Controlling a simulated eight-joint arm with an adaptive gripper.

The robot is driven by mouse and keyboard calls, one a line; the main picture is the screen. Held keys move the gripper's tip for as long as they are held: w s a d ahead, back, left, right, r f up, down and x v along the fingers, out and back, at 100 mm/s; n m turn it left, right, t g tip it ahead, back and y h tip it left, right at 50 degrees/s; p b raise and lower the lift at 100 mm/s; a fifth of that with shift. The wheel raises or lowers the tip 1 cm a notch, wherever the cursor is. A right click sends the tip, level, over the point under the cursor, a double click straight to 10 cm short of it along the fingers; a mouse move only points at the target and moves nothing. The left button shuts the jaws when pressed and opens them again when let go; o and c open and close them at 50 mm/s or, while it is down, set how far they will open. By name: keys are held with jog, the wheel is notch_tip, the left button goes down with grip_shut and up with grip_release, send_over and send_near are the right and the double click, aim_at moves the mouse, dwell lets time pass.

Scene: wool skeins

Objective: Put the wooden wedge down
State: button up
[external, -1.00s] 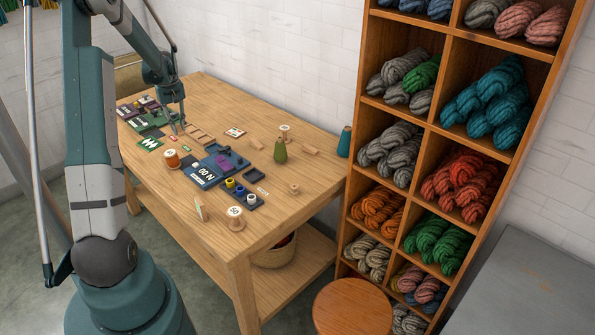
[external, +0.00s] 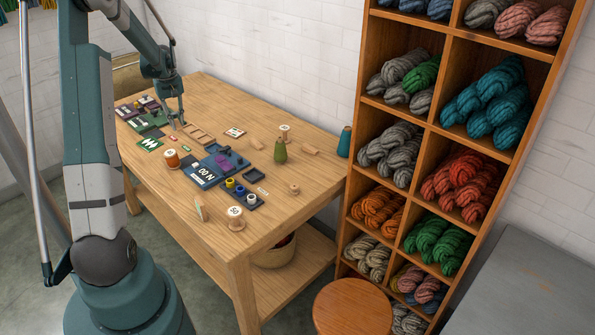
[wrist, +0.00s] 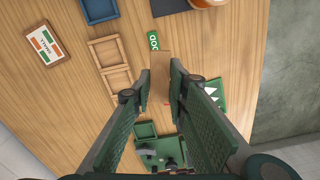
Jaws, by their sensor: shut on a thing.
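My gripper (wrist: 161,78) is shut on the wooden wedge (wrist: 160,70), a plain light-brown piece held between the two dark green fingers in the wrist view. The wedge points away from the camera, and its near part lies between the fingers. In the external view my gripper (external: 178,122) is over the far left part of the wooden table (external: 285,195). The wedge is too small to make out there. I cannot tell whether the wedge touches the table.
A green card (wrist: 214,95) is to the right. A dark green tray (wrist: 146,130) is below. A green tag (wrist: 153,42) lies by the wedge's far end.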

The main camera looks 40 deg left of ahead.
jog(key=s+a+n+p, duration=0.2)
jog(key=s+a, duration=0.8)
jog(key=a, duration=0.4)
jog(key=shift+r+n, duration=0.3)
jog(key=shift+d, duration=0.1)
send_over(149, 143)
jog(key=shift+w+f+b, duration=0.1)
jog(key=shift+f+b, duration=0.3)
jog(key=shift+f, duration=2.7)
jog(key=shift+f, duration=0.15)
jog(key=shift+f, duration=1.75)
jog(key=shift+b, duration=0.3)
jog(key=o, duration=0.7)
jog(key=shift+f, duration=0.1)
jog(key=shift+o, duration=0.3)
